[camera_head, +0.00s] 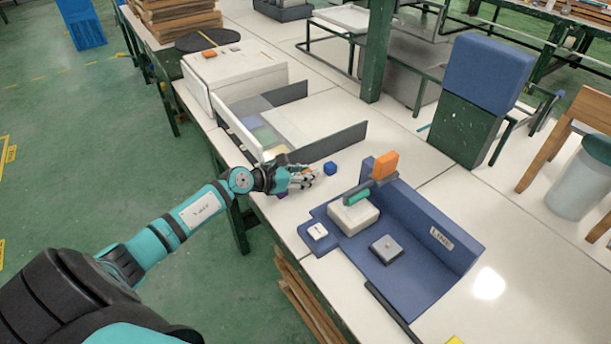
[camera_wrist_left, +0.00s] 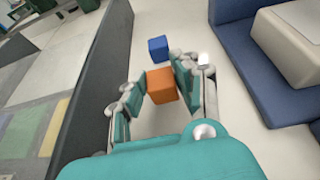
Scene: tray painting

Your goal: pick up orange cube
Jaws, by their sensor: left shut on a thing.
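The orange cube (camera_wrist_left: 161,86) sits between the two fingers of my left gripper (camera_wrist_left: 157,88) in the left wrist view, and the gripper is shut on it. In the head view my left gripper (camera_head: 302,177) is low over the white table, between the tray's open end and the blue machine; its fingers mostly hide the cube there. My right gripper is not in view.
A blue cube (camera_head: 330,168) lies on the table just beyond the gripper; it also shows in the wrist view (camera_wrist_left: 158,48). A dark grey tray wall (camera_head: 335,140) stands behind. The blue machine (camera_head: 435,235) with a raised back is at the right.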

